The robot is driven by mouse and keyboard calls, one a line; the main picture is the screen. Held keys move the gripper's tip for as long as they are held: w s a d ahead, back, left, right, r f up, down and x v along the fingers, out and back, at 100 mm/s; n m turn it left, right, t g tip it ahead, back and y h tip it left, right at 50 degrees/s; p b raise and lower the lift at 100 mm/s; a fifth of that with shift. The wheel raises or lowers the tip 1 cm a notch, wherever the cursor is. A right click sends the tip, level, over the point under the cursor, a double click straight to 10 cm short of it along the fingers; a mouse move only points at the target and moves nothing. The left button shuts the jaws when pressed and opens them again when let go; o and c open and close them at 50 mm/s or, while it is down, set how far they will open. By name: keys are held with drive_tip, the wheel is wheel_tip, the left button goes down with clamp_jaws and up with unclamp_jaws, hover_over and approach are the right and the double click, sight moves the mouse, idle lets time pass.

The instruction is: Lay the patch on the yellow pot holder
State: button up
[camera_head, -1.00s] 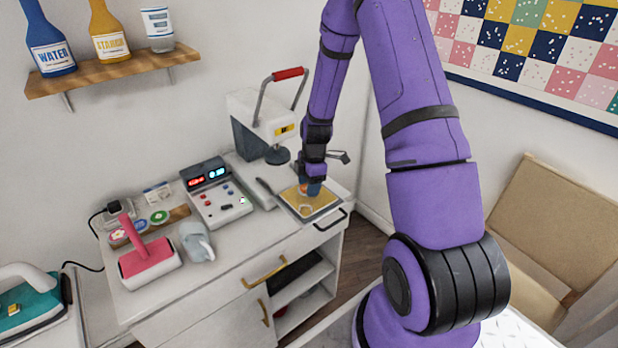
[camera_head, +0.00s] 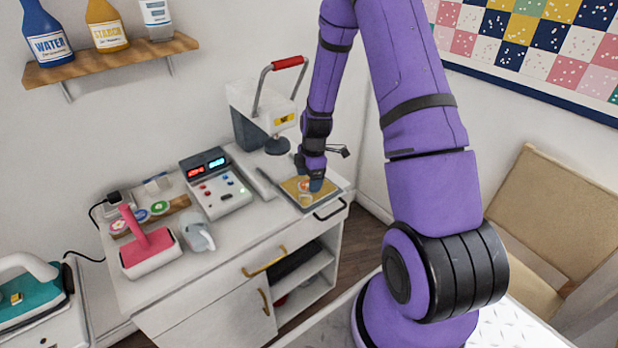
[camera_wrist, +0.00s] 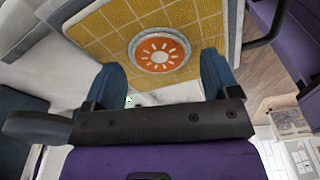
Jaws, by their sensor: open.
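The yellow pot holder (camera_head: 290,188) lies flat on a pale-rimmed plate at the right end of the white cabinet. Its quilted grid fills the top of the wrist view (camera_wrist: 105,32). The round orange patch (camera_wrist: 160,50), with a white sun and a pale rim, lies on the pot holder, flat as far as I can see. My gripper (camera_head: 316,186) is just over the pot holder's right part. In the wrist view my gripper (camera_wrist: 162,68) has its two blue fingers apart and empty, one to each side below the patch, with a gap to it.
The heat press (camera_head: 262,115) with a red handle stands behind the pot holder. A control box (camera_head: 215,182) is to its left. Several round patches (camera_head: 141,216) lie on a wooden strip farther left, near a pink-handled tool (camera_head: 148,248) and a grey-white item (camera_head: 197,233).

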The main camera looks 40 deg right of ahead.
wheel_tip(320, 180, up, 11)
drive_tip(key=d, duration=0.1)
drive_tip(key=shift+f, duration=0.2)
drive_tip(key=shift+s+d, duration=0.1)
idle(0.5)
drive_tip(key=s+a+r+m+t+h, duration=0.1)
drive_tip(key=s+a+r+m, duration=0.35)
drive_tip(key=r, duration=0.55)
drive_tip(key=s+a+r+m+t+h, duration=0.1)
drive_tip(key=s+a+r+m, duration=0.3)
drive_tip(key=r, duration=0.7)
drive_tip(key=s+a+r+m+t, duration=0.1)
drive_tip(key=s+a+r+m, duration=0.2)
drive_tip(key=s, duration=0.6)
drive_tip(key=s+a+r+m+t, duration=0.2)
drive_tip(key=s+a+r+m, duration=0.1)
drive_tip(key=s, duration=0.5)
wheel_tip(320, 180, up, 2)
drive_tip(key=shift+s+r+m+y, duration=0.15)
drive_tip(key=shift+s+m+y, duration=0.2)
drive_tip(key=shift+m, duration=0.2)
